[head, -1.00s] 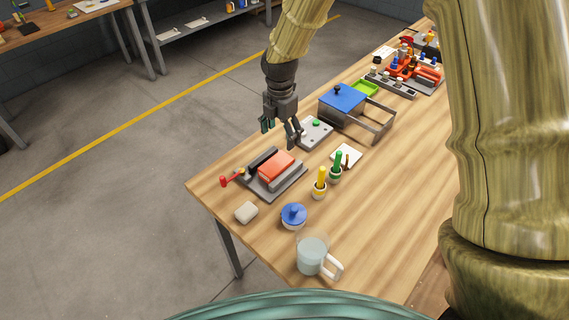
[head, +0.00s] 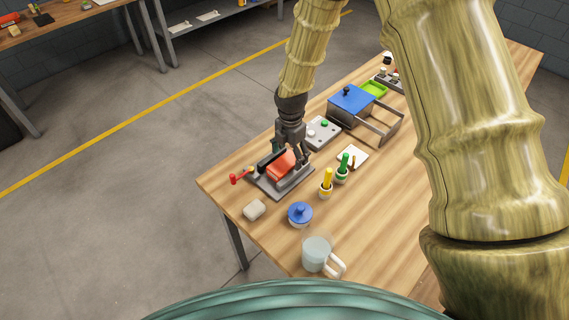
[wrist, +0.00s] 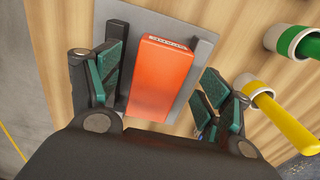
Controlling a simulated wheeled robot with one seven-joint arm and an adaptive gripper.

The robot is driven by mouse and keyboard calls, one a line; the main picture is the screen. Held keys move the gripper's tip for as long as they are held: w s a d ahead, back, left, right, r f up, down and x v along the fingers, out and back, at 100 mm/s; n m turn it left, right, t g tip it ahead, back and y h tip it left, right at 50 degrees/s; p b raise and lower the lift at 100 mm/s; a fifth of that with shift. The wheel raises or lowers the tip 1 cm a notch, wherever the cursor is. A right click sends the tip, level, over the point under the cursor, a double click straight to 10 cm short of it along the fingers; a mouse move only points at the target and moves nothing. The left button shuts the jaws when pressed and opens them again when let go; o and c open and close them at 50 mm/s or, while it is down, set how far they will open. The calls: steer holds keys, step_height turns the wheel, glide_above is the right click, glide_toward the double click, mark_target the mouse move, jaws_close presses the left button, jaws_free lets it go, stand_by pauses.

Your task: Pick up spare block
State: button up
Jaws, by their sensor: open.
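An orange-red block (head: 281,167) lies on the grey plate of a clamp-like fixture (head: 291,188) with a red-knobbed handle, near the table's left edge. In the wrist view the orange block (wrist: 160,80) lies between my open fingers, with a gap on each side. My gripper (head: 290,155) is open, pointing down over the fixture; it partly hides the block in the head view. In the wrist view my gripper (wrist: 163,90) shows green pads and holds nothing. I cannot tell which block is the spare one.
A yellow tool (head: 326,184) and a green tool (head: 343,168) stand in round holders right of the fixture. A blue-lidded pot (head: 300,214) and a glass mug (head: 316,254) are nearer. A blue-topped box (head: 350,101) stands behind.

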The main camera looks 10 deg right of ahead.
steer(key=shift+f, duration=0.55)
steer(key=c, duration=1.5)
steer(key=shift+r, duration=0.15)
steer(key=shift+c, duration=0.2)
